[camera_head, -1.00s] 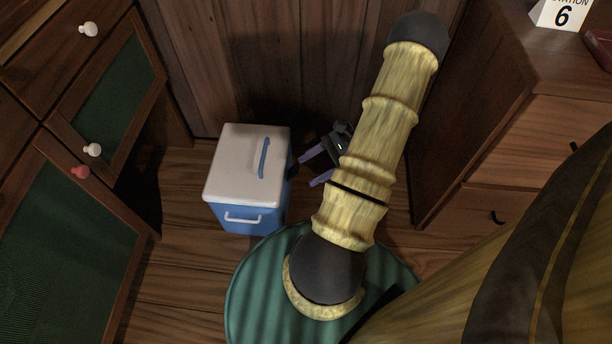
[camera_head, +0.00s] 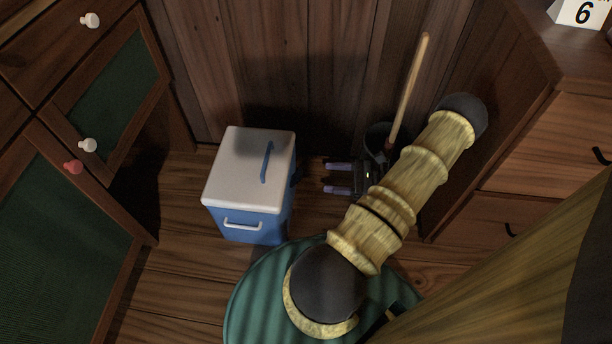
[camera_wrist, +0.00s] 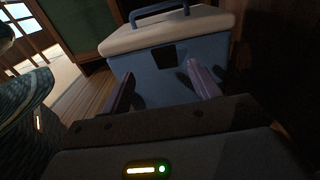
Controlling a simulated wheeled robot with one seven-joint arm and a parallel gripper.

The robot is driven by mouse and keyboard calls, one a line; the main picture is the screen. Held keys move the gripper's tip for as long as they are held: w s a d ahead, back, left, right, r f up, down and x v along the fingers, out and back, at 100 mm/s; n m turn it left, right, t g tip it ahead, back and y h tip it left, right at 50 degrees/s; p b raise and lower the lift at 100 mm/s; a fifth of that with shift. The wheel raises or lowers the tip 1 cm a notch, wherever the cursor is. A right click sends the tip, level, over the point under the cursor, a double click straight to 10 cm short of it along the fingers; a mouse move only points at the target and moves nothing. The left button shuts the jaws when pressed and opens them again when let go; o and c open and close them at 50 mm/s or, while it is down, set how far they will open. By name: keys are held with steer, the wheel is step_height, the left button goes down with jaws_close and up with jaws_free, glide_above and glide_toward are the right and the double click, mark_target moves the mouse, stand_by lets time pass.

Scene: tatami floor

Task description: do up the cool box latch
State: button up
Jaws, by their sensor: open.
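The cool box has a blue body (camera_head: 247,222) and a white lid (camera_head: 238,165) with a blue carry handle (camera_head: 267,160). It stands on the floor, its lid down. In the wrist view its side (camera_wrist: 145,80) fills the middle, with a dark latch part (camera_wrist: 188,66) below the lid rim. It is too dark to tell whether the latch is fastened. My gripper (camera_head: 330,178) is open and empty, to the right of the box, purple fingers pointing at its latch side with a gap between. In the wrist view the fingertips (camera_wrist: 160,74) are spread in front of that side.
A dark bucket (camera_head: 376,136) with a wooden stick (camera_head: 410,90) stands behind my gripper. A wooden wall (camera_head: 290,60) is behind the box. Cabinets flank it on the left (camera_head: 80,190) and right (camera_head: 500,150). Floor between box and left cabinet is clear.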

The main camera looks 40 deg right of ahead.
mark_target(302, 174)
steer(key=shift+w+d, duration=0.1)
steer(key=shift+d, duration=0.1)
steer(key=shift+f, duration=0.1)
steer(key=b+x, duration=0.4)
steer(key=x, duration=0.2)
steer(key=shift+w+a+f, duration=0.1)
steer(key=shift+w+a, duration=0.05)
steer(key=shift+w, duration=0.15)
steer(key=shift+w+a+b, duration=0.3)
steer(key=shift+w, duration=0.05)
steer(key=c, duration=1)
steer(key=shift+r, duration=0.25)
